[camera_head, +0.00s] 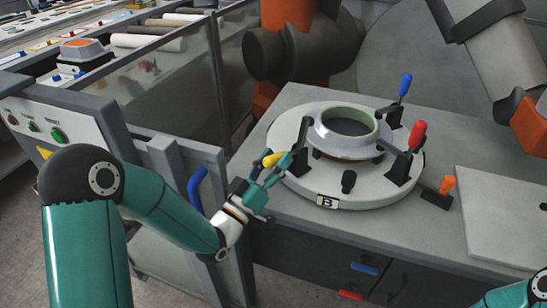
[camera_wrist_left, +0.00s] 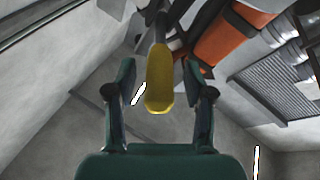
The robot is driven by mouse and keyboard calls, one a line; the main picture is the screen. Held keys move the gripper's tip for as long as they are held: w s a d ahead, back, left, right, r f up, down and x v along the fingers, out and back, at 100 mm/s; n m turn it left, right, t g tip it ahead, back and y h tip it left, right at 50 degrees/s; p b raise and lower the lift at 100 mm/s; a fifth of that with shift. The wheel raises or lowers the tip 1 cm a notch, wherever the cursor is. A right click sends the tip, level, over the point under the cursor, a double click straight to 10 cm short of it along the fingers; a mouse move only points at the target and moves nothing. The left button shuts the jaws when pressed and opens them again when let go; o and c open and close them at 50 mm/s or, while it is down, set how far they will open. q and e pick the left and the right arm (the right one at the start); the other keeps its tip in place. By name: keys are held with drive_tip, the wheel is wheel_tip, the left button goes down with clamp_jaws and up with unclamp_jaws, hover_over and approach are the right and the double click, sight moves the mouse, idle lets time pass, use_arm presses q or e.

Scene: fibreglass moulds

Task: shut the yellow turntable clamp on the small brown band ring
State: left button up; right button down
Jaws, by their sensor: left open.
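The yellow clamp handle (camera_head: 272,160) points outward from its dark clamp body (camera_head: 302,146) at the left edge of the round turntable (camera_head: 390,190). The ring (camera_head: 345,150) sits on the turntable's middle, with a pale green rim and a brownish lower band. My left gripper (camera_head: 272,170) is at the yellow handle, its teal fingers spread. In the left wrist view the yellow handle (camera_wrist_left: 159,85) stands between the two open fingers (camera_wrist_left: 160,75), with a visible gap on each side.
Other clamps on the turntable have a blue handle (camera_head: 405,84) and a red handle (camera_head: 417,135). An orange handle (camera_head: 447,185) stands at the right. A grey bench (camera_head: 455,235) carries the turntable. A control panel (camera_head: 40,130) is at the left.

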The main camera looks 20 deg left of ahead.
use_arm(q)
drive_tip(key=shift+w, duration=0.2)
drive_tip(key=shift+c, duration=0.2)
clamp_jaws()
